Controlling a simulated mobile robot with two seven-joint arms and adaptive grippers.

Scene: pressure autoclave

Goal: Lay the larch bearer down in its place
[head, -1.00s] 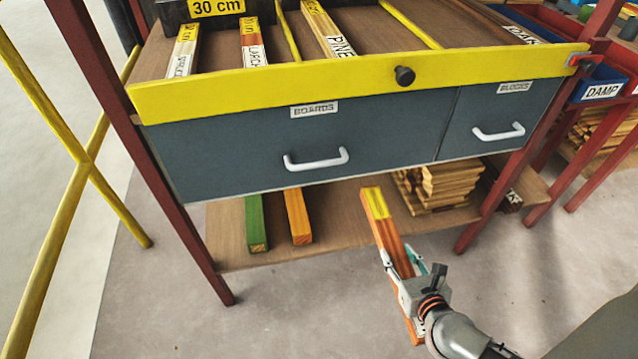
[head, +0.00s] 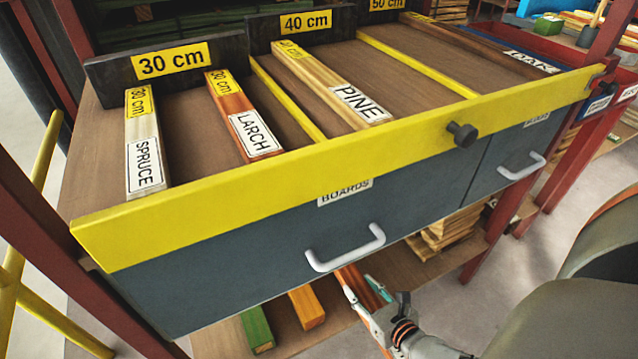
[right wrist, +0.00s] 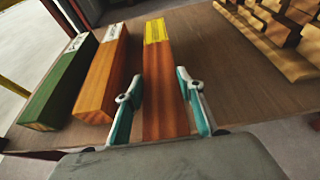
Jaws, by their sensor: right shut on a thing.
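My right gripper (head: 362,290) is shut on a red-brown wooden bearer (head: 352,276), low in front of the rack. In the right wrist view the gripper's fingers (right wrist: 160,90) flank this bearer (right wrist: 166,112), whose far end is yellow. No wood name is readable on it. It points in over the lower shelf (right wrist: 220,60); I cannot tell whether it touches. A board labelled LARCH (head: 240,115) lies on the top deck at the 30 cm sign, between SPRUCE (head: 142,140) and a yellow divider. My left gripper is out of view.
An orange bearer (right wrist: 103,75) and a green one (right wrist: 60,85) lie left of the held bearer on the lower shelf. Stacked wood (right wrist: 275,45) is to its right. The grey drawer (head: 240,265) and yellow front rail (head: 290,160) are above. PINE (head: 330,85) lies on the deck.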

